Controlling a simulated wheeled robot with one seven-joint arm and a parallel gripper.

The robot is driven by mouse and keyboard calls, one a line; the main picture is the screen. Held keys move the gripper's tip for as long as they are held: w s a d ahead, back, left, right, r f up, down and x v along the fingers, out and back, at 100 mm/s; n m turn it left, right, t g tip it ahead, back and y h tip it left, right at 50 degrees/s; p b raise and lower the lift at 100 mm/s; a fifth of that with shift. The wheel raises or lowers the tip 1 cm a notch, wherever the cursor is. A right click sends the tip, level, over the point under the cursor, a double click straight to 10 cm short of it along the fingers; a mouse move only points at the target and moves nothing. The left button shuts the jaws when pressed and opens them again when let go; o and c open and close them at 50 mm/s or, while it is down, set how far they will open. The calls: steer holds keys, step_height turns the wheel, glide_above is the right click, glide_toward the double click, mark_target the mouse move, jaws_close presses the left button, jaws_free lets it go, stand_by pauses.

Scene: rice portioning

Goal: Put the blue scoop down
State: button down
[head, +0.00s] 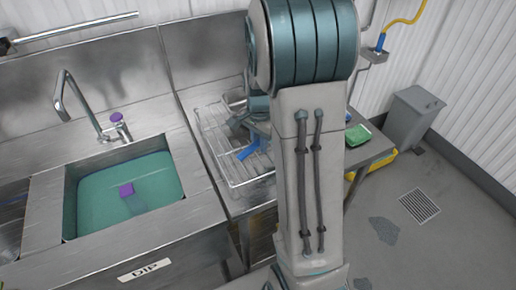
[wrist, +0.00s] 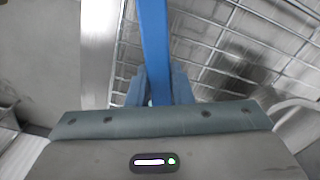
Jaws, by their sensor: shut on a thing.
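The blue scoop (head: 249,151) shows in the head view as a short blue piece at the wire rack, partly hidden by my arm. In the wrist view its long blue handle (wrist: 153,40) runs up from between the fingers of my gripper (wrist: 158,92). My gripper is shut on this handle. In the head view my gripper (head: 262,128) is over the right part of the wire rack (head: 206,128). The rack's bars also fill the right of the wrist view (wrist: 225,40). I cannot tell whether the scoop touches the rack.
A sink basin (head: 85,168) of greenish water with a purple-ended item (head: 126,190) is at the left, below a tap (head: 75,95). A green item (head: 358,135) lies on the counter right of my arm. A grey bin (head: 411,115) stands by the wall.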

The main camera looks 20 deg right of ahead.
mark_target(259, 158)
steer(key=shift+w+f, duration=0.15)
steer(key=shift+w, duration=0.1)
steer(key=shift+f+p, duration=0.45)
steer(key=shift+f, duration=1.55)
steer(key=shift+f, duration=0.25)
steer(key=c, duration=1.3)
jaws_free()
steer(key=shift+r, duration=0.1)
